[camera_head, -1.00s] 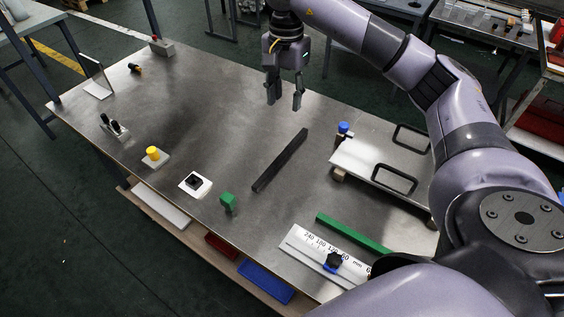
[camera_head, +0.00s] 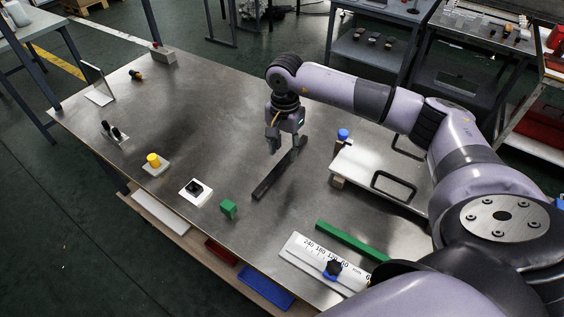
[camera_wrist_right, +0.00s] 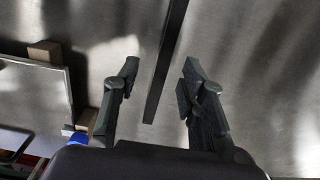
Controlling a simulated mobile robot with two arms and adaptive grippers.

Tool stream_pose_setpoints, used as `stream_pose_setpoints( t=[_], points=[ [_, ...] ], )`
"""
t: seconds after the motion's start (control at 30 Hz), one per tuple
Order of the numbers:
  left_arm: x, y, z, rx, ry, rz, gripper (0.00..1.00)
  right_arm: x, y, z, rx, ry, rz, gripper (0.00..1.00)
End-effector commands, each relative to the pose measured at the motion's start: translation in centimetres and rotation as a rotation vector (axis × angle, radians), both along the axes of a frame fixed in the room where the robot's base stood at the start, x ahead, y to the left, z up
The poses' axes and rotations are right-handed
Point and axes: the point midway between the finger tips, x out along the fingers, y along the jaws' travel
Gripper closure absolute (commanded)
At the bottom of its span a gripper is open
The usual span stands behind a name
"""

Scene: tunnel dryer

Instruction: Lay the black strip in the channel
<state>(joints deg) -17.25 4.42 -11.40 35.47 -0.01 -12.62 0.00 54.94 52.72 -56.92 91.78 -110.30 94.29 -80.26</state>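The black strip (camera_head: 272,179) lies diagonally on the metal table. My right gripper (camera_head: 275,146) is over its far end, fingers down and apart. In the right wrist view, the open right gripper (camera_wrist_right: 156,85) has one finger on each side of the strip (camera_wrist_right: 165,62), with visible gaps, nothing held. Whether the fingertips are down at strip height is unclear. A white plate with a millimetre scale (camera_head: 299,245) and a dark knob stands at the near edge; I cannot tell which part is the channel. My left gripper is out of view.
A green bar (camera_head: 350,240) lies beside the scale plate. A raised plate with black handles (camera_head: 365,165) stands right of the strip, with a blue-capped item (camera_head: 343,134) by its corner. A green block (camera_head: 228,208) and a white-based black piece (camera_head: 195,191) sit left. Table between is clear.

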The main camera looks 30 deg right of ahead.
Motion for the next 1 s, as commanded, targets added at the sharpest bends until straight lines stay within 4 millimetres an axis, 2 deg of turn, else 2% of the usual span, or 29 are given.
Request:
stream_pose_setpoints(
  t=[0.2, 0.33, 0.63, 1.0],
  points=[
    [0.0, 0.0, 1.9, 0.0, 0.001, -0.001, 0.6, 0.5, 0.4, -2.6, 0.001, 0.005, 0.0, 0.62],
    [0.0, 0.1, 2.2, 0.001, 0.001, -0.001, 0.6, 0.5, 0.4, -4.4, 0.001, 0.003, -0.001, 0.62],
    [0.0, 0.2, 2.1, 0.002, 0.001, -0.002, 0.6, 0.6, 0.4, -5.1, 0.0, 0.0, 0.0, 0.62],
    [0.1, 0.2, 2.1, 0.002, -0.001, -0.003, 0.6, 0.6, 0.4, -5.1, 0.0, 0.0, 0.0, 0.86]
  ],
)
